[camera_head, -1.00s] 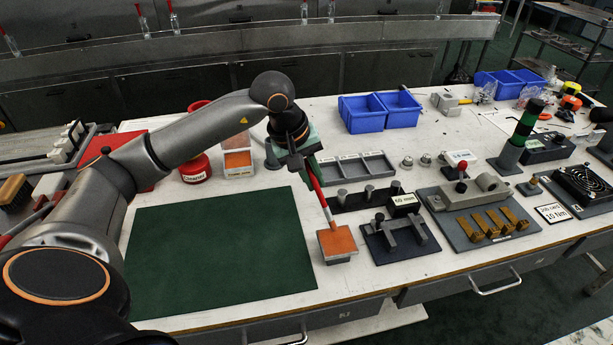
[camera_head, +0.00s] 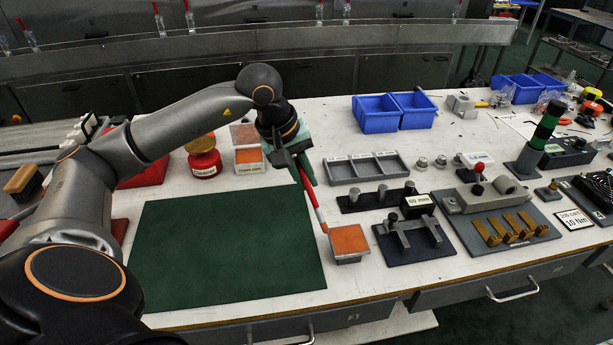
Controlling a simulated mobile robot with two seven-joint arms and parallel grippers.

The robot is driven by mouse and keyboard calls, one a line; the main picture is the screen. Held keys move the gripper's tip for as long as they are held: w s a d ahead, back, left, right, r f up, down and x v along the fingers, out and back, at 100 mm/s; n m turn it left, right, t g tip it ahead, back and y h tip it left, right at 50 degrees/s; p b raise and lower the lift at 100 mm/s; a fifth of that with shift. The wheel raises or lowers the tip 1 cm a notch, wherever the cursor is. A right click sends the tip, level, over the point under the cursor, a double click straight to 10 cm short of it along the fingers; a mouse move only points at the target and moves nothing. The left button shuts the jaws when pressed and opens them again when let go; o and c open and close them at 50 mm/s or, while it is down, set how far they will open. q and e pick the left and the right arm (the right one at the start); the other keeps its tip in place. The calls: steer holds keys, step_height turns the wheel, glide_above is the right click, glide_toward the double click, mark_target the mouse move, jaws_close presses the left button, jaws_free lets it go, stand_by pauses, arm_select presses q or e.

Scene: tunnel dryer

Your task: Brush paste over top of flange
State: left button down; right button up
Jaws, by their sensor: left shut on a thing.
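The flange (camera_head: 348,243) is a small square grey block with an orange top, standing near the table's front edge right of the green mat. My left gripper (camera_head: 297,160) is shut on a brush (camera_head: 313,205) with a red handle, held tilted with its tip down. The tip is at the left back edge of the flange's top; I cannot tell whether it touches. A container with an orange pad (camera_head: 249,157) and a label stands behind the mat. My right gripper is not in view.
The green mat (camera_head: 225,250) is empty. A red and yellow tin (camera_head: 205,160) stands behind it. A grey sorting tray (camera_head: 365,167), a fixture with grey posts (camera_head: 410,240) and blue bins (camera_head: 380,113) stand close to the right and behind.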

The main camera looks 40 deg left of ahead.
arm_select(q)
step_height(320, 180, up, 6)
steer(key=p, duration=0.4)
steer(key=shift+f, duration=0.15)
steer(key=shift+r+p, duration=0.2)
steer(key=shift+p, duration=0.1)
steer(key=shift+r+p, duration=1.1)
steer(key=shift+r, duration=0.45)
steer(key=shift+f, duration=0.1)
